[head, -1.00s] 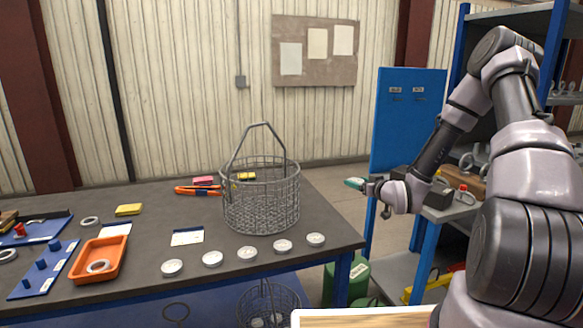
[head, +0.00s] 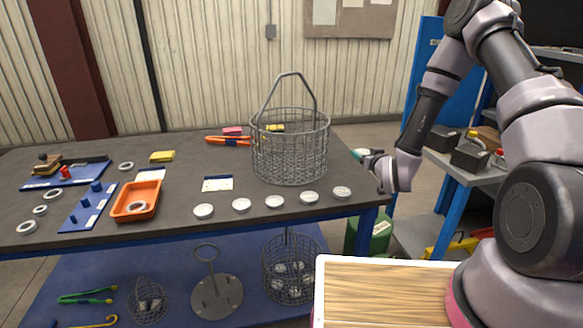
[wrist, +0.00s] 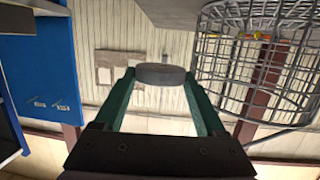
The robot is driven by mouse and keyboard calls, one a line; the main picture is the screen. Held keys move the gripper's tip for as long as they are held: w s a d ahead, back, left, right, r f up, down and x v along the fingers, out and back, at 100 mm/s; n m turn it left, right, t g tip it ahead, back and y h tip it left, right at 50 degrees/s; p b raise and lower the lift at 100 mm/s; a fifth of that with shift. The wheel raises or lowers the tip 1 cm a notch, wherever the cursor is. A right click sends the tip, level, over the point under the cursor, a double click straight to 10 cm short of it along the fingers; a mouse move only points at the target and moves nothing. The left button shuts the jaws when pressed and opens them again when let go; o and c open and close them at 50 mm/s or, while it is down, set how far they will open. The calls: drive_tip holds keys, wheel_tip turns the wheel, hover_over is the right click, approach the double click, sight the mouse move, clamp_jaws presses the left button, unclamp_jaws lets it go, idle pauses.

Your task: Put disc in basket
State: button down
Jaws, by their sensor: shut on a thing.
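A tall wire basket (head: 290,160) with a raised handle stands upright near the right end of the dark table; part of it also shows at upper right in the wrist view (wrist: 265,60). My gripper (wrist: 160,76) has green fingers shut on a grey disc (wrist: 160,71), held at the fingertips. In the head view my gripper (head: 358,153) is just right of the basket, beyond the table's right edge and apart from the basket. The held disc is hard to make out there. Several pale round discs (head: 275,202) lie in a row along the table's front edge.
An orange tray (head: 147,186) holding a ring, a white card (head: 217,184) and blue peg boards (head: 89,206) lie to the left. Smaller baskets (head: 290,268) stand on the lower shelf. A shelving unit (head: 470,160) is at right.

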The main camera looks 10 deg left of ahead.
sight(334, 187)
drive_tip(key=s+a+n+y, duration=0.2)
drive_tip(key=a, duration=0.7)
drive_tip(key=shift+g, duration=0.3)
drive_tip(key=f, duration=1.1)
drive_tip(key=shift+w+a, duration=0.1)
drive_tip(key=shift+a, duration=0.15)
drive_tip(key=shift+f, duration=0.25)
unclamp_jaws()
drive_tip(key=shift+d, duration=0.1)
